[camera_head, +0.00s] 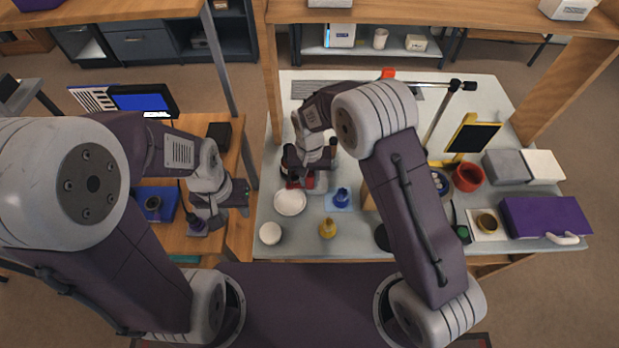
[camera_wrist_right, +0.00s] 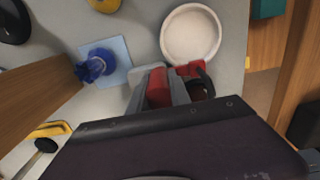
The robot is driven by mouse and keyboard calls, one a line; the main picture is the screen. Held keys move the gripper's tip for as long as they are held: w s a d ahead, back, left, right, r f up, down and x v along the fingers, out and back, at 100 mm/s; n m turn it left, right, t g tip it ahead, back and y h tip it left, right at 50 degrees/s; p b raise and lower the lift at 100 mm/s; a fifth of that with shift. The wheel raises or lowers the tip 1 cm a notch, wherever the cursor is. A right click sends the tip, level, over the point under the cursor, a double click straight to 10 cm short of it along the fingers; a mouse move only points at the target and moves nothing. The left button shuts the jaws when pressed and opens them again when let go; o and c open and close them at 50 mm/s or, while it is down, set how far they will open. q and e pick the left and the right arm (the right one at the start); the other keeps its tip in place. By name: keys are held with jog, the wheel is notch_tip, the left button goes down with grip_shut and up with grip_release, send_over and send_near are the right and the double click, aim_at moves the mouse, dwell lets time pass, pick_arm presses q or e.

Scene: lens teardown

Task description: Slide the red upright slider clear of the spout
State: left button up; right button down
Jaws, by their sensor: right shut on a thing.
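My right gripper (camera_head: 308,168) reaches down at the left part of the grey-white table. In the right wrist view its two grey fingers (camera_wrist_right: 158,92) are shut on a red upright block, the red slider (camera_wrist_right: 158,86). A second red part (camera_wrist_right: 189,70) with a dark curved piece and a dark round shape sits right beside the fingers; I cannot tell whether this is the spout. In the head view the gripper mostly hides the slider. My left gripper (camera_head: 205,212) hangs low over the wooden table at left; its fingertips are unclear.
A white round dish (camera_head: 290,202) stands close to the right gripper; it also shows in the wrist view (camera_wrist_right: 191,36). A blue item (camera_head: 342,197) on a pale blue pad and a yellow item (camera_head: 328,229) stand nearby. A purple case (camera_head: 545,217) lies at far right.

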aim_at(320, 187)
jog(key=shift+r, duration=0.1)
dwell(0.3)
jog(key=shift+d+r, duration=0.1)
jog(key=shift+d, duration=1.55)
jog(key=c, duration=1.2)
grip_release()
notch_tip(320, 187, up, 9)
jog(key=shift+p, duration=0.3)
